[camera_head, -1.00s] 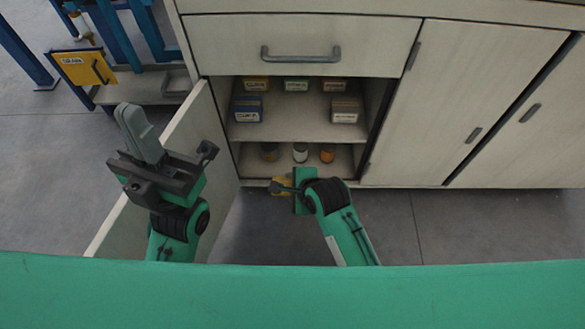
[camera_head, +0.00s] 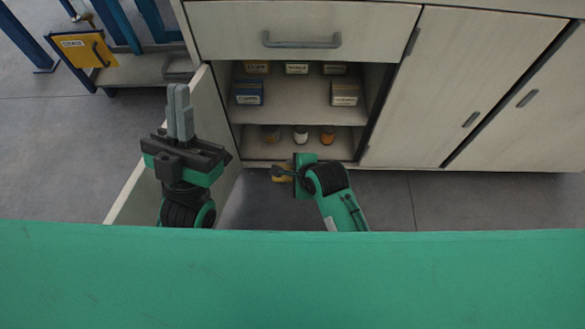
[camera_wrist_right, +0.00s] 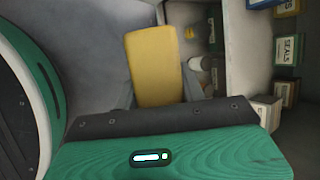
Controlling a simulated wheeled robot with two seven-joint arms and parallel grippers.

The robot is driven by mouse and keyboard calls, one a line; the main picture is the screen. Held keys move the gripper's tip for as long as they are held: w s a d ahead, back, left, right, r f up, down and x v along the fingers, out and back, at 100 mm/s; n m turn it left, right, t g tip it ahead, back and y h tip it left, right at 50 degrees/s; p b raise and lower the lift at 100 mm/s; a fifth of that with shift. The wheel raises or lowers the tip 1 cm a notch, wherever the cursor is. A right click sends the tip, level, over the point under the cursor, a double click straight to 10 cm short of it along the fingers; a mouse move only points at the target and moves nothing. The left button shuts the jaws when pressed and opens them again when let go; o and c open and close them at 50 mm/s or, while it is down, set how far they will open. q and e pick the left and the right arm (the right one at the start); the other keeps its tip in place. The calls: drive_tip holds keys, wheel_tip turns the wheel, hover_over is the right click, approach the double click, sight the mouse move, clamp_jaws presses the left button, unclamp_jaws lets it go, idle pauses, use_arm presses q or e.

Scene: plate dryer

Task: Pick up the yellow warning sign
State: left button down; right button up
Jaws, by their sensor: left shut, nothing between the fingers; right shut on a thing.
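The yellow warning sign (camera_wrist_right: 154,66) shows in the right wrist view as a plain yellow panel; no print is visible on it. My right gripper (camera_wrist_right: 160,90) is shut on it, with a dark finger on either side. My left gripper (camera_head: 180,112) is shut and empty, pointing up beside the open cabinet door, away from the sign.
The open cabinet (camera_head: 290,110) holds small labelled boxes on its upper shelf and several small containers on its lower shelf. Its open door (camera_head: 205,110) stands near my left arm. A closed drawer (camera_head: 300,25) is above.

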drive_tip(key=g+p, duration=0.1)
drive_tip(key=p, duration=0.2)
drive_tip(key=shift+r, duration=0.1)
drive_tip(key=shift+p, duration=0.8)
use_arm(q)
drive_tip(key=d+f+g+y+p, duration=0.1)
drive_tip(key=d+f+g, duration=0.2)
drive_tip(key=f+g, duration=0.65)
drive_tip(key=d+f+g+y+p, duration=0.1)
drive_tip(key=d+f+g+y, duration=0.1)
drive_tip(key=f+g, duration=0.75)
use_arm(e)
drive_tip(key=shift+r+m+g, duration=0.1)
drive_tip(key=shift+m+g, duration=0.2)
drive_tip(key=shift+g, duration=0.3)
drive_tip(key=shift+g+p, duration=0.5)
drive_tip(key=shift+p, duration=0.75)
drive_tip(key=g+p, duration=0.2)
drive_tip(key=p, duration=0.2)
drive_tip(key=shift+r+m, duration=0.15)
drive_tip(key=shift+m, duration=0.15)
use_arm(q)
drive_tip(key=s+a+f+g+y, duration=0.4)
drive_tip(key=s+a+g, duration=0.2)
drive_tip(key=a, duration=0.4)
drive_tip(key=shift+s+a+f+y, duration=0.15)
drive_tip(key=shift+a+f+y, duration=0.05)
drive_tip(key=shift+a+y, duration=0.15)
use_arm(e)
drive_tip(key=shift+f, duration=0.3)
